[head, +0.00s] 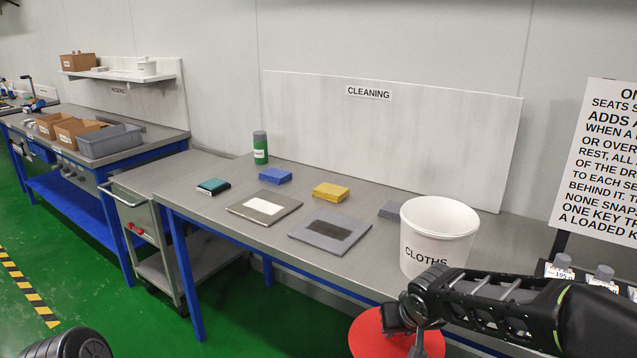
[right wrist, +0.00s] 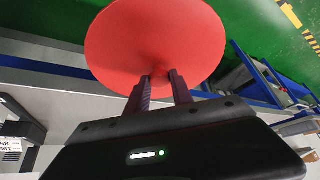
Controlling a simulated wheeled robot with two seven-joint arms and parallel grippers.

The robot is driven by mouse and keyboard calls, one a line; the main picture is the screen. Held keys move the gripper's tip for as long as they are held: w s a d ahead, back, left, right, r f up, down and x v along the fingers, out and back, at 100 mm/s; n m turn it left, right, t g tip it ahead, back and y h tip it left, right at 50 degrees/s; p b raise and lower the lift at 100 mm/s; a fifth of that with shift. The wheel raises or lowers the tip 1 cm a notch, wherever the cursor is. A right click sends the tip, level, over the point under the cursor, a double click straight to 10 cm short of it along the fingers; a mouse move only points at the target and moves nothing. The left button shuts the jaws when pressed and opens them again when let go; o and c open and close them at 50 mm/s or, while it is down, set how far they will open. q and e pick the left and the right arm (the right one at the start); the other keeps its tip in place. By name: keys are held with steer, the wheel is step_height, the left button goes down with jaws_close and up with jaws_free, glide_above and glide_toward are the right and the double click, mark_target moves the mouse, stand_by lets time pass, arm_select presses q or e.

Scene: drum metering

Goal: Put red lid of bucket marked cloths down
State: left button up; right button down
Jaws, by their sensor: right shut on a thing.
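The red lid (head: 376,339) is a flat round disc in front of the table's front edge in the head view. My right gripper (head: 415,345) is over it. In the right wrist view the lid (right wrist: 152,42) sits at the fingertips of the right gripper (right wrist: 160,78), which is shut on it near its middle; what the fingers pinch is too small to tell. The white bucket marked CLOTHS (head: 438,238) stands upright and open on the table, behind my right gripper. My left gripper is not in view; only a dark part of my left arm shows at the bottom left.
The grey table (head: 275,240) holds two flat mats (head: 264,206) (head: 331,231), yellow (head: 330,192), blue (head: 275,175) and grey blocks, a teal-topped block and a green bottle (head: 260,148). Small labelled items and a sign (head: 600,160) stand at the right. Bare tabletop lies along the front edge.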

steer(key=d+r+m, duration=0.1)
steer(key=d+r, duration=0.5)
steer(key=d, duration=0.5)
steer(key=d+r+m+h+b, duration=0.1)
steer(key=d+r, duration=0.5)
steer(key=d, duration=0.6)
steer(key=shift+s+m+h, duration=0.3)
steer(key=shift+s+m, duration=0.05)
steer(key=shift+m, duration=0.15)
